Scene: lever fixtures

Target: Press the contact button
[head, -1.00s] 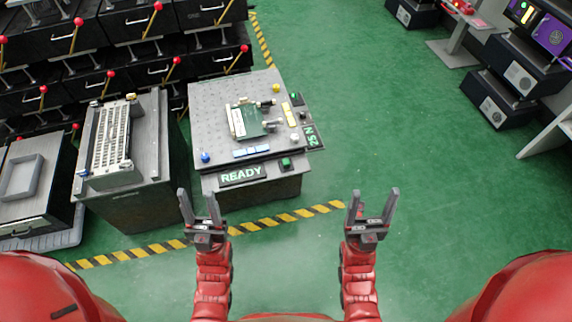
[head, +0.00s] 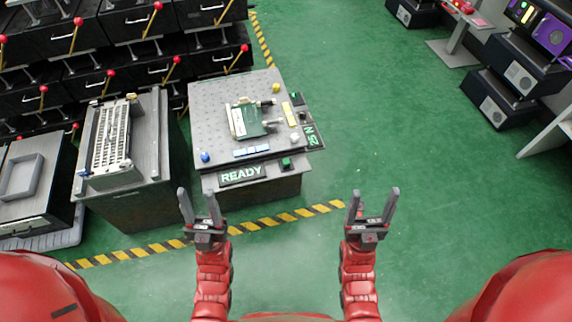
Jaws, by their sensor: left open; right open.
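A grey test stand (head: 215,115) with a perforated top stands ahead of me. A green fixture (head: 247,122) with metal parts sits on its top. The stand carries a blue knob (head: 205,157), a yellow knob (head: 276,87), a white knob (head: 295,137), a green button (head: 286,163) beside the READY sign (head: 241,174), and another green button (head: 296,98) on the right edge. I cannot tell which one is the contact button. My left gripper (head: 196,194) and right gripper (head: 375,194) are open, empty and apart from the stand, on its near side.
A second grey stand (head: 150,175) with a slotted block is to the left. Black units with red-knobbed levers (head: 120,80) fill the back left. Yellow-black floor tape (head: 265,222) runs in front of the stand. Green floor (head: 420,150) is clear to the right.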

